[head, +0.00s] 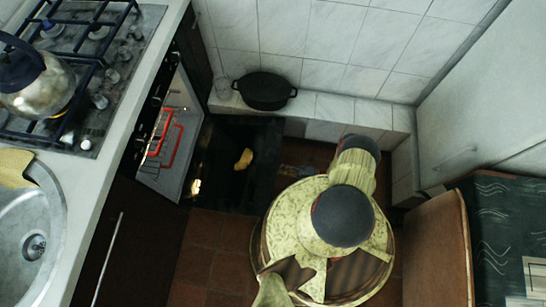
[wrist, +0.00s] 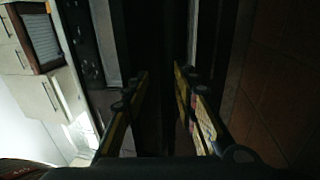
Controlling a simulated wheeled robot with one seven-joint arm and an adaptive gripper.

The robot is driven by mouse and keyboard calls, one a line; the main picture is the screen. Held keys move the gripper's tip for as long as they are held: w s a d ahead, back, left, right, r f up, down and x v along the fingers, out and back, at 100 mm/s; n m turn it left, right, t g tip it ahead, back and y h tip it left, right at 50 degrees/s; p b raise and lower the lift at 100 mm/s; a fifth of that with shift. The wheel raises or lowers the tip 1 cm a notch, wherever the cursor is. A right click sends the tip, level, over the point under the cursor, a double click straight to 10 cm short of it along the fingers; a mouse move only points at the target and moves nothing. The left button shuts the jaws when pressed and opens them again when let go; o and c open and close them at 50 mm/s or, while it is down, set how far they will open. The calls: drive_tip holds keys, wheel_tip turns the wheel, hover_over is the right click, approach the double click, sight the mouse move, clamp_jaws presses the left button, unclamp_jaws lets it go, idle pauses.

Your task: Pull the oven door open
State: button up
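The oven (head: 155,125) stands under the counter in the head view, below the hob. A grey panel with red bar-like shapes (head: 172,140) shows at its front. A black glossy panel (head: 225,180) extends from the oven front over the floor; it looks like the oven door lowered open, with a yellow patch on it that may be a reflection. My gripper (wrist: 160,100) is open in the wrist view, its two fingers apart. A dark strip lies between or beyond the fingers; I cannot tell whether they touch it. Oven knobs (wrist: 88,65) show left of the fingers. The head view does not show my fingers.
A kettle (head: 35,85) stands on the hob (head: 105,60). A sink (head: 25,240) is in the counter. A black pot (head: 265,91) sits on the tiled ledge. A brown panel (head: 437,245) stands at the right. Some tiled floor (head: 215,250) is clear.

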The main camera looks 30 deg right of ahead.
drive_tip(key=shift+v, duration=1.7)
wheel_tip(320, 180, up, 10)
drive_tip(key=p, duration=1)
drive_tip(key=shift+s+a, duration=0.1)
